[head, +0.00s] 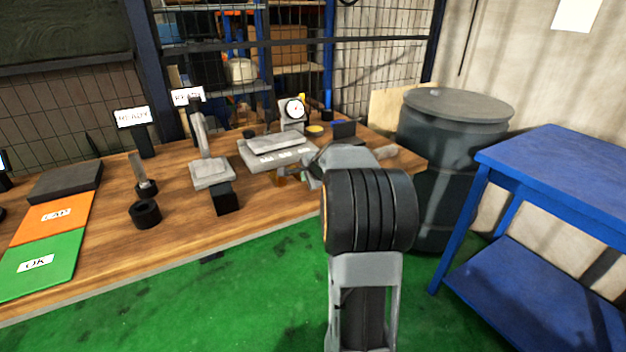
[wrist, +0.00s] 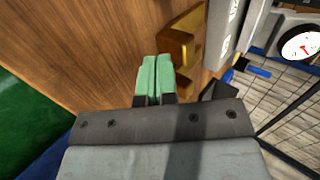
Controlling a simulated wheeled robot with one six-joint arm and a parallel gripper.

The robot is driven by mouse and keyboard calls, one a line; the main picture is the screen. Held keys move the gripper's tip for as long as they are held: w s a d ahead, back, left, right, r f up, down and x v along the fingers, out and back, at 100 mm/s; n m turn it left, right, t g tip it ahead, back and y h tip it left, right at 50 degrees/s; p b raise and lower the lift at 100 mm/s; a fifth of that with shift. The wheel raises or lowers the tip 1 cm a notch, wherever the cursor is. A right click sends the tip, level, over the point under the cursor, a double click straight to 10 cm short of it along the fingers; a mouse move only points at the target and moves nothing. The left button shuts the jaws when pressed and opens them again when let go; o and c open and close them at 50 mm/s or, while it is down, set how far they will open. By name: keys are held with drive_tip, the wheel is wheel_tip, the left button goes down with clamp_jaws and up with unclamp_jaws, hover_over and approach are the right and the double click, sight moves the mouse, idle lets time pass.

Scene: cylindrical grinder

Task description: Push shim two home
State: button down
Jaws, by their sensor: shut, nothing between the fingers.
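A grey block with small white labels (head: 277,153) lies on the wooden bench, left of my arm in the head view. Its labelled face (wrist: 222,35) shows at the top of the wrist view. A brass-coloured piece (wrist: 181,48) is beside that face; it shows as a small spot (head: 279,178) in the head view. I cannot read which label it belongs to, nor tell whether it is shim two. My gripper (wrist: 155,76) has green fingertips, shut together and empty, just left of and below the brass piece. Contact cannot be told. My arm partly hides this area in the head view.
A dial gauge (head: 294,109) stands behind the block. A clamp-like stand (head: 207,168) and black rings (head: 145,213) are to the left. A dark drum (head: 455,125) and a blue table (head: 560,160) are at the right. Bare bench (wrist: 85,45) lies left of the fingertips.

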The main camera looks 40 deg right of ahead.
drive_tip(key=shift+w+d, duration=0.1)
drive_tip(key=shift+w, duration=0.4)
drive_tip(key=w+p, duration=0.2)
drive_tip(key=w, duration=0.1)
drive_tip(key=w+p, duration=0.1)
drive_tip(key=w, duration=0.1)
drive_tip(key=shift+d+r, duration=0.15)
drive_tip(key=shift+d, duration=0.15)
drive_tip(key=shift+s, duration=0.1)
